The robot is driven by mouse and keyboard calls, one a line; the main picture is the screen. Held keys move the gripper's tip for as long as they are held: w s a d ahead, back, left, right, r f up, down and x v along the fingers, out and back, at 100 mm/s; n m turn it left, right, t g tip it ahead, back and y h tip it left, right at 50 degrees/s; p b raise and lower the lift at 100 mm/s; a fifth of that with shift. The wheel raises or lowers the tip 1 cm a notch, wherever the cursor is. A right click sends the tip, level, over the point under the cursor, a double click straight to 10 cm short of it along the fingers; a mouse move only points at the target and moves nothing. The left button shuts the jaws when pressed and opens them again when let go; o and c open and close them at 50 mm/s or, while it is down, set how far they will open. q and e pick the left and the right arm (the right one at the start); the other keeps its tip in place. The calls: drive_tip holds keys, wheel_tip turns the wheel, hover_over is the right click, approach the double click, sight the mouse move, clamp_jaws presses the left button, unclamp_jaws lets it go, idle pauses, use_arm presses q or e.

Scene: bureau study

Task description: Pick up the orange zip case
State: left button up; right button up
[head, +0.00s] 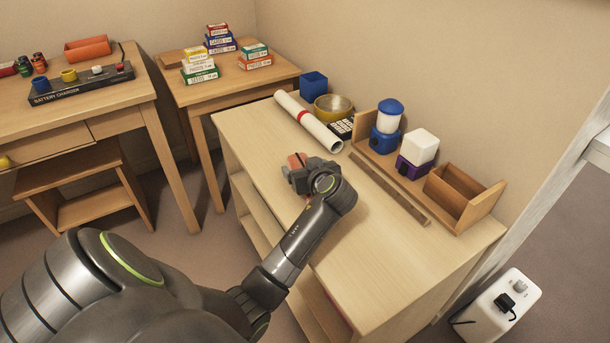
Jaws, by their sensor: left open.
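An orange object (295,160), which looks like the zip case, lies on the light wooden shelf unit's top, mostly hidden behind my left gripper. My left gripper (300,173) is over the near left part of that top, right at the orange object. Its jaws are open, and the wrist hides the fingertips, so I cannot tell whether they touch it or stand around it. My right gripper is out of view.
A rolled white tube (308,122) lies behind the gripper, near a brass bowl (332,107) and a dark keypad-like item (341,128). The front right of the top (375,260) is clear.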

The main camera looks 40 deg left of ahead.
use_arm(q)
drive_tip(key=shift+r, duration=0.1)
drive_tip(key=c, duration=1.1)
drive_tip(key=shift+r, duration=0.1)
